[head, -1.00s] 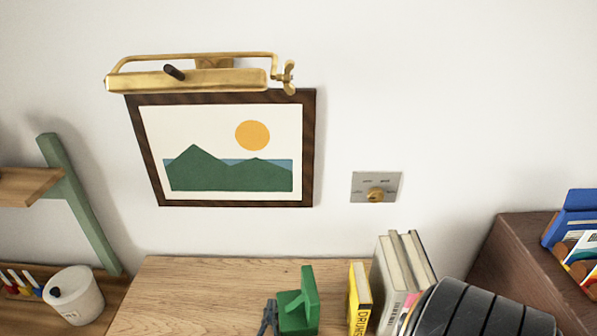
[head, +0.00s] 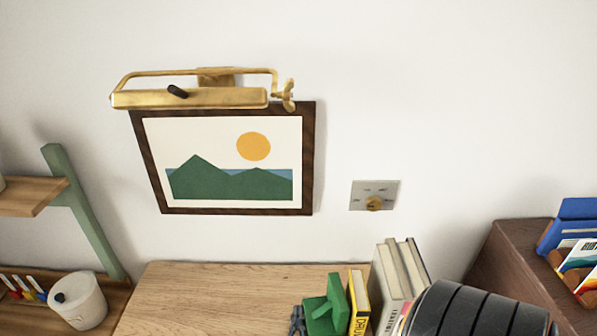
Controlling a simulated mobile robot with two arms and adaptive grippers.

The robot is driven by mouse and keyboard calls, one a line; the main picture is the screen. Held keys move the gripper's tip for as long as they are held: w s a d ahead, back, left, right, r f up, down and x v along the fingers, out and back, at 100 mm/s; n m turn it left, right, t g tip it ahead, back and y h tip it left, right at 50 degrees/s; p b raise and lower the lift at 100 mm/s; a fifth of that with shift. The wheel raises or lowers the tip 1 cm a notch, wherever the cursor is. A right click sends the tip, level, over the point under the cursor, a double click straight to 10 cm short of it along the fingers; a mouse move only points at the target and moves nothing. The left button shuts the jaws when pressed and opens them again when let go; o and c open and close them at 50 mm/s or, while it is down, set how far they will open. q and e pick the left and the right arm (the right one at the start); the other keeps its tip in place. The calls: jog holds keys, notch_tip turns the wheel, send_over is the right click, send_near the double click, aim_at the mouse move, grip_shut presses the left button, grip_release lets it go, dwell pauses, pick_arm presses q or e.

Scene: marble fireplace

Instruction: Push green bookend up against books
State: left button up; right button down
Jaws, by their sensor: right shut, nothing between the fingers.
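The green bookend (head: 325,306) stands on the wooden cabinet top at the bottom of the head view. Its upright side is right beside the yellow book (head: 358,302), with no clear gap in this view; I cannot tell whether they touch. Grey books (head: 389,284) stand to the right of the yellow one, leaning a little. My right gripper (head: 297,321) is shut and empty at the left side of the bookend, close against it, partly cut off by the lower edge. My left gripper is not in view.
The wooden top (head: 220,290) is clear left of the bookend. My dark right arm hides part of the books. A dark brown cabinet (head: 497,262) is at right. A white pot (head: 80,300) stands on the left shelf. A framed picture (head: 230,205) hangs behind.

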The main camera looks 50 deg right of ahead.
aim_at(310, 318)
jog(key=shift+s+d, duration=0.35)
dwell(0.3)
jog(key=shift+s+d+f+p, duration=0.15)
jog(key=shift+s+d+p, duration=0.45)
jog(key=shift+s+d, duration=0.65)
jog(key=shift+s, duration=0.15)
jog(key=shift+s+d+f, duration=0.1)
jog(key=shift+s, duration=0.05)
jog(key=shift+w+a, duration=1.15)
jog(key=shift+w, duration=0.1)
jog(key=p+v, duration=0.1)
jog(key=v, duration=1.3)
jog(key=shift+s+d+p, duration=0.2)
jog(key=shift+s+p, duration=0.1)
jog(key=shift+p, duration=0.05)
